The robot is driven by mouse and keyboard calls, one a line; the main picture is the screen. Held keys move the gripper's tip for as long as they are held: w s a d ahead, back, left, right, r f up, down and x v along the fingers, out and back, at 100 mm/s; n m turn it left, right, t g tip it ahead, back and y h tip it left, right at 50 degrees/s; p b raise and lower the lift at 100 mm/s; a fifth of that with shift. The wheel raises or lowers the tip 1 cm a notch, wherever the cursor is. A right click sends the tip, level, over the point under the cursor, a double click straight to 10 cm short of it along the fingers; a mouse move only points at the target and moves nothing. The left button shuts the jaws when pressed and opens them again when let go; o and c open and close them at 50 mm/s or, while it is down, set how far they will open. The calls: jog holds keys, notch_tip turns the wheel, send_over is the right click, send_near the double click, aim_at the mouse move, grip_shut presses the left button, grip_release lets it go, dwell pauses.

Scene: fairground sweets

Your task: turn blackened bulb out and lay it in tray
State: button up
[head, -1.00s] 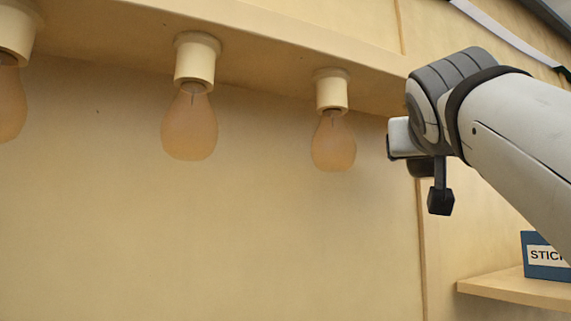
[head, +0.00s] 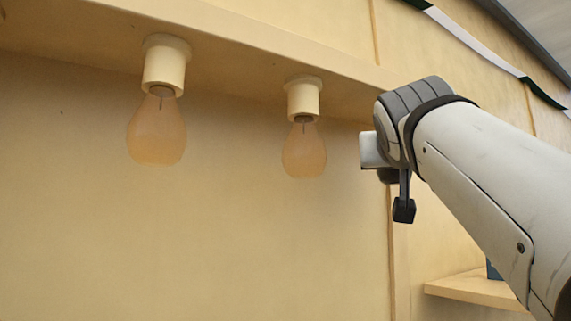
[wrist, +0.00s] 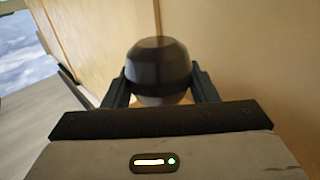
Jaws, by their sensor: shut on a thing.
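The blackened bulb (wrist: 158,72) is a dark, rounded, glossy shape in the wrist view. It sits between the two dark fingers of my gripper (wrist: 160,80), which are shut on it. The fingers and the held bulb cannot be made out there. Whether the held bulb is still in a socket cannot be told. No tray is in view.
Two frosted amber bulbs, one at left (head: 156,130) and one near the middle (head: 304,150), hang from cream sockets under a wooden beam (head: 230,50). A small wooden shelf (head: 470,289) juts out lower right, with a blue box mostly hidden behind my arm. The wall below the bulbs is clear.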

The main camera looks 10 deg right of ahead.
jog(key=shift+f+h+b, duration=0.15)
jog(key=shift+h+b, duration=0.15)
jog(key=shift+b, duration=0.15)
jog(key=shift+w+m+g+h+b, duration=0.1)
jog(key=shift+m+g+h+b, duration=0.3)
jog(key=shift+m+g+h, duration=0.1)
jog(key=shift+m+h, duration=0.4)
jog(key=o, duration=1.1)
jog(key=shift+b, duration=0.3)
jog(key=shift+r, duration=0.2)
jog(key=shift+s+d+r+n+t+y+p, duration=0.1)
jog(key=shift+n+t+y+p, duration=0.05)
jog(key=shift+n+y+p, duration=0.25)
jog(key=shift+s+r+n+t+y+p, duration=0.15)
jog(key=shift+n+y+p, duration=0.15)
jog(key=shift+y+p, duration=0.15)
jog(key=shift+w+f+n+t+y+p, duration=0.15)
jog(key=shift+n+t+y+p, duration=0.15)
jog(key=shift+n+y+p, duration=0.35)
